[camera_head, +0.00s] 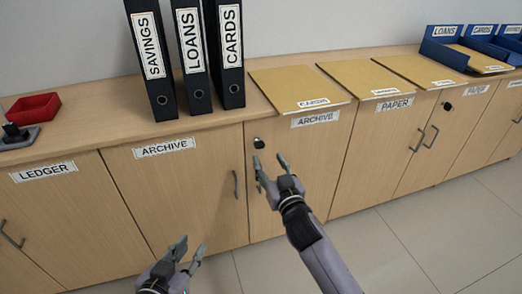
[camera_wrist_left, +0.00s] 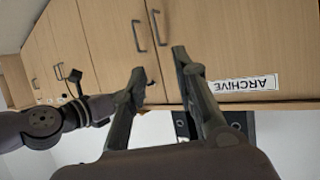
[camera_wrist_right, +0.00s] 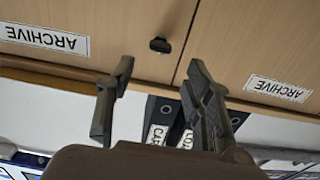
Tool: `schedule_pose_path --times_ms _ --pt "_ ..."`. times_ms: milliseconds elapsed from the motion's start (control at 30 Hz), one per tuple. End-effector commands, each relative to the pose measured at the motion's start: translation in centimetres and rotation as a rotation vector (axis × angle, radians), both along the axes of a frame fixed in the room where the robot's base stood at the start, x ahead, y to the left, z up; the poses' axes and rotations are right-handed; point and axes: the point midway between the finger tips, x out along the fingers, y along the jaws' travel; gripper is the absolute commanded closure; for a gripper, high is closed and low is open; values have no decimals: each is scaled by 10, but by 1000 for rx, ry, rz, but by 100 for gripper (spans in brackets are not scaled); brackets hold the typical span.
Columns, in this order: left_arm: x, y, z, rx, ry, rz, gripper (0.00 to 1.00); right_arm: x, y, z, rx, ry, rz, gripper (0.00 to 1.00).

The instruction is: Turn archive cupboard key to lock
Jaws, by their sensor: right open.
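The small black key (camera_head: 258,142) sits in the lock near the top left corner of the right archive cupboard door (camera_head: 290,180). It also shows in the right wrist view (camera_wrist_right: 160,45), ahead of and between the fingertips. My right gripper (camera_head: 271,162) is open and empty, just below the key in the head view and apart from it. The left archive door (camera_head: 170,200) is shut and carries a handle (camera_head: 235,184). My left gripper (camera_head: 189,250) is open and empty in front of that door. It is low in the head view.
Savings, loans and cards binders (camera_head: 190,60) stand on the counter above. Brown folders (camera_head: 298,88) lie to their right, with blue trays (camera_head: 445,48) beyond. A paper cupboard (camera_head: 375,150) with another black key (camera_head: 447,106) is at the right. The floor (camera_head: 400,235) in front is clear.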

Motion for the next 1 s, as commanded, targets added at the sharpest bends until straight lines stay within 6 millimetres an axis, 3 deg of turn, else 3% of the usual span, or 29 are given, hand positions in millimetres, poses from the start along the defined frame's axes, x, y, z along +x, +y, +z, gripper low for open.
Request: schedule_pose_path --times_ms 300,500,933,1000 --pt "24 -15 58 -83 -337 -22 73 51 16 -2 -2 -1 -1 53" --pt "26 -19 86 -119 -476 -30 73 68 22 -1 -1 0 0 53" --pt "26 -21 97 -131 -527 -33 73 74 24 -1 0 1 0 53" --pt "25 -20 97 -131 -527 -33 73 74 24 -1 0 1 0 58"
